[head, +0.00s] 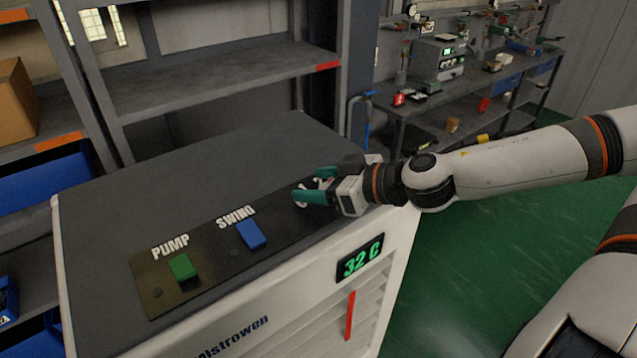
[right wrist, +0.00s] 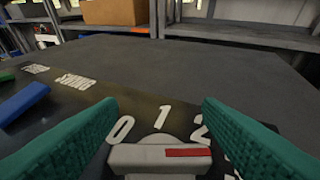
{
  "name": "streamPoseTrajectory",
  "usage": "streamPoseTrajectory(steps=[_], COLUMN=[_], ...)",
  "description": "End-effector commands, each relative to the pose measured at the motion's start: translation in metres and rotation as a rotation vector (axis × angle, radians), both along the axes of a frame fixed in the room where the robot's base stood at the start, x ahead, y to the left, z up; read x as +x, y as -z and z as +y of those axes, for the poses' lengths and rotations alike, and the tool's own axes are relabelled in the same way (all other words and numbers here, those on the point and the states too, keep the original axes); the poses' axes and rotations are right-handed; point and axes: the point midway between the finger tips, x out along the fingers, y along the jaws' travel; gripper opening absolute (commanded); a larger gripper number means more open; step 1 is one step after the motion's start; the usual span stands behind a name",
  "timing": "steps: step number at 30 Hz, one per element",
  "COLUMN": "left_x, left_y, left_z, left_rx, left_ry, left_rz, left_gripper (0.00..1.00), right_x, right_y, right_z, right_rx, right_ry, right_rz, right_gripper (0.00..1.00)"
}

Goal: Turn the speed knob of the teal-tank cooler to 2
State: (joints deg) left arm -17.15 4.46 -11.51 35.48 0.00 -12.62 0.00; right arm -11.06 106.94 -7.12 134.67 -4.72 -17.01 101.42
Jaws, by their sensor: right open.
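The cooler (head: 75,262) is a white cabinet with a dark top and a black control panel (head: 205,242); no teal tank shows. My right gripper (head: 312,187) is over the panel's right end. In the right wrist view its teal fingers (right wrist: 160,108) are open, one on each side of the pale speed knob (right wrist: 135,156). The knob's bar lies crosswise, with a red mark on its right half. The digits 0, 1 and 2 arc above the knob; 2 is partly covered by the right finger. Another marking beyond is mostly hidden. My left gripper is out of view.
The panel also has a green PUMP switch (head: 184,267) and a blue SWING switch (head: 251,233). A display (head: 360,258) on the front reads 32 C, above a red lever (head: 350,315). Grey shelving (head: 210,82) stands behind; a workbench (head: 420,103) stands at the back right.

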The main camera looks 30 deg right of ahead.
Motion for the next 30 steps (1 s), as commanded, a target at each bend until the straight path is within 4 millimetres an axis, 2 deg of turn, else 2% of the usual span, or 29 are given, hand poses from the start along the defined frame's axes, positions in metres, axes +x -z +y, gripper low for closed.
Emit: streamPoseTrajectory(steps=[3,4,12,22,30], left_x=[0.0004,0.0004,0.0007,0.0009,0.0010], left_y=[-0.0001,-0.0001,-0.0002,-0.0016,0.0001], left_z=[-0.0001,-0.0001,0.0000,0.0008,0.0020], left_rx=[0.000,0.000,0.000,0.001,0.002], left_ry=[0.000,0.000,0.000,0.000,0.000], left_rz=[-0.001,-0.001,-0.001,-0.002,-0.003], left_gripper=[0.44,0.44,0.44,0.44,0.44], right_x=[0.0000,0.0000,0.0000,0.0001,-0.0012], right_y=[-0.0001,-0.0001,-0.0001,-0.0008,0.0009], right_z=[-0.0001,-0.0001,-0.0001,-0.0003,0.0018], right_rx=[0.000,0.000,-0.001,0.000,-0.001], right_ry=[0.000,0.000,0.000,-0.052,-0.232], right_rz=[0.000,0.000,0.000,-0.001,-0.001], right_gripper=[0.60,0.57,0.15,0.15,0.15])
